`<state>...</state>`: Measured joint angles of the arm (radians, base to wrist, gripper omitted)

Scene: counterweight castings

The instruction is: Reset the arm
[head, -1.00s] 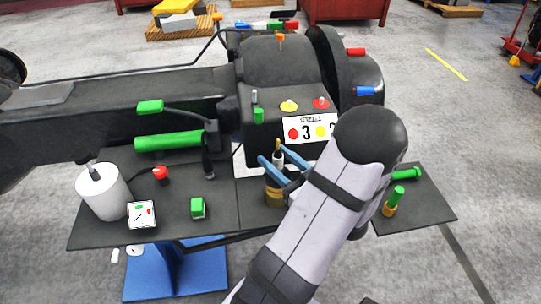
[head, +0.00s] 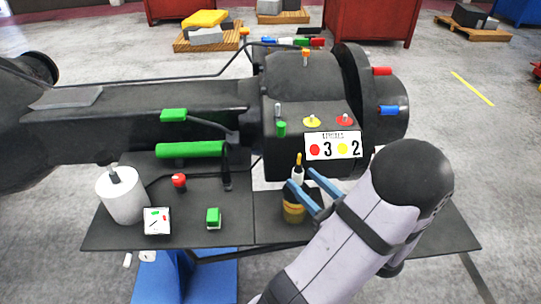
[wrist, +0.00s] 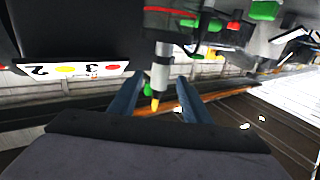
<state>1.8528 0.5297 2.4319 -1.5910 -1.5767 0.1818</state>
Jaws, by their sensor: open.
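My gripper (head: 301,179) is open, with its two blue fingers spread. A white and dark pen-like tool with an orange tip (head: 298,165) stands upright in a brass-coloured cup (head: 294,213), just beyond the fingertips. In the wrist view my gripper (wrist: 157,88) has a finger on either side of the tool (wrist: 161,72) in the picture. I cannot tell how deep between the fingers it is. My arm crosses the lower right of the head view and hides part of the dark shelf (head: 120,236).
A black machine (head: 300,75) with a numbered plate (head: 333,146) stands just behind my gripper.

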